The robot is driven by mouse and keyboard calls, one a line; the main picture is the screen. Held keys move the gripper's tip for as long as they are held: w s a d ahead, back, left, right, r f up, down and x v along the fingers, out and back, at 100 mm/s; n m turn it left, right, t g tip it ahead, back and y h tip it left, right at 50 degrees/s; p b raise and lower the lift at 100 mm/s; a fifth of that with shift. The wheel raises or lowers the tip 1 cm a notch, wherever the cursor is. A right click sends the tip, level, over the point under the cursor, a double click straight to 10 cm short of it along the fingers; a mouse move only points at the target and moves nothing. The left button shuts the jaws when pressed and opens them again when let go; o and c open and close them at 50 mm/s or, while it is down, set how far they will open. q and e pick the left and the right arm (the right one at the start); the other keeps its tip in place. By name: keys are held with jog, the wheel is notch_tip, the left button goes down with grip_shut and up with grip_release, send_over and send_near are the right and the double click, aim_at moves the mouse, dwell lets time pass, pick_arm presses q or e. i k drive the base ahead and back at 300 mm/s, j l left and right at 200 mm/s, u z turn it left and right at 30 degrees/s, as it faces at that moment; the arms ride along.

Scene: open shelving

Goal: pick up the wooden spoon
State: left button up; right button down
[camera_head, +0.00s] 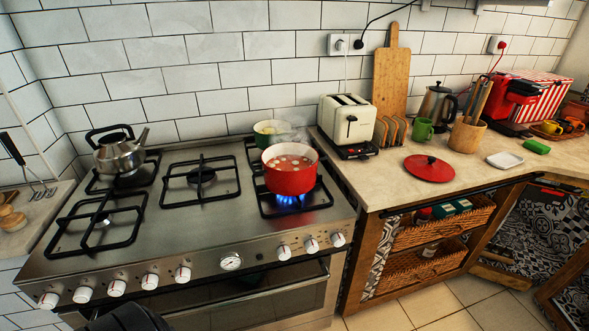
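A wooden cup (467,133) stands on the counter to the right of the stove. Long utensils (479,99) stick up out of it, leaning right, and at least one looks like a wooden handle. Their lower ends are hidden in the cup. I cannot tell for sure which one is the wooden spoon. Neither of my gripper's fingers shows. Only a dark rounded part, probably of my own arm, shows at the bottom left edge.
A red pot (291,181) steams over a lit blue flame on the stove (166,234). A kettle (119,156) stands at the back left. The counter front (385,190) is clear.

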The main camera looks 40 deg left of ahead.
aim_at(491, 83)
jog(key=i+l+u, duration=0.1)
jog(key=u, duration=0.35)
jog(key=l+u, duration=0.25)
jog(key=u, duration=0.2)
jog(key=l+u, duration=0.25)
jog(key=u, duration=0.15)
jog(key=l+u, duration=0.2)
jog(key=u, duration=0.25)
jog(key=l+u, duration=0.25)
jog(key=u, duration=0.2)
